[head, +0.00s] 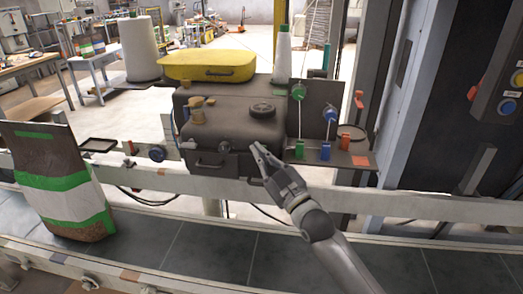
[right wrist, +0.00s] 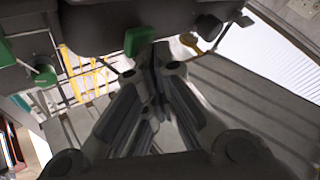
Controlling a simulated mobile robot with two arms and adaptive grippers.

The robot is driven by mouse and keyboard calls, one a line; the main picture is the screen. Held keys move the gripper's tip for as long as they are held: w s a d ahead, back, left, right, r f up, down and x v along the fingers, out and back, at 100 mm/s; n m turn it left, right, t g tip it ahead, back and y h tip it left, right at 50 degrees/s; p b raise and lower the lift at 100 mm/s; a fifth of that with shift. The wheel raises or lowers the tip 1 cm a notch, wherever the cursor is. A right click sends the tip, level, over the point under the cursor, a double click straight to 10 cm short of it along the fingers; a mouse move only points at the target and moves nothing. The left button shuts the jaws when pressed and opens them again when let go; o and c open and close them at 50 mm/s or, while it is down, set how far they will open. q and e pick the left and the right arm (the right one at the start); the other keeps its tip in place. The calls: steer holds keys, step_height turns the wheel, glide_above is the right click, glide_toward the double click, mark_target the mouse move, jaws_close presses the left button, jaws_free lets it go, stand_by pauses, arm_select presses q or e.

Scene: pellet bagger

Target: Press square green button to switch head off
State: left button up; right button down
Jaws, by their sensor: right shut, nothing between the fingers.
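The dark sewing head (head: 235,125) stands behind the conveyor in the head view. A small squarish green piece (head: 299,149) sits at its right side, beside a blue one and a red one; I cannot tell for sure that it is the button. My right gripper (head: 262,160) is shut and empty, in front of the head's lower right and left of the green piece. In the right wrist view, a green block (right wrist: 138,40) shows just left of the fingertips (right wrist: 158,62), apparently not touched. My left gripper is out of view.
A yellow case (head: 207,67) lies on top of the head, between white thread cones. A filled bag (head: 65,190) stands on the conveyor (head: 205,250) at left. A rail (head: 390,203) runs in front of the head. A control box (head: 503,95) is at far right.

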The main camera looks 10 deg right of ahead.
steer(key=shift+s+a+p, duration=0.3)
steer(key=shift+s, duration=0.45)
steer(key=s+p, duration=0.1)
steer(key=s+a+p, duration=0.1)
steer(key=s, duration=0.1)
steer(key=s+a+p, duration=0.1)
steer(key=s, duration=0.1)
steer(key=shift+s+a, duration=0.15)
steer(key=shift+s, duration=0.1)
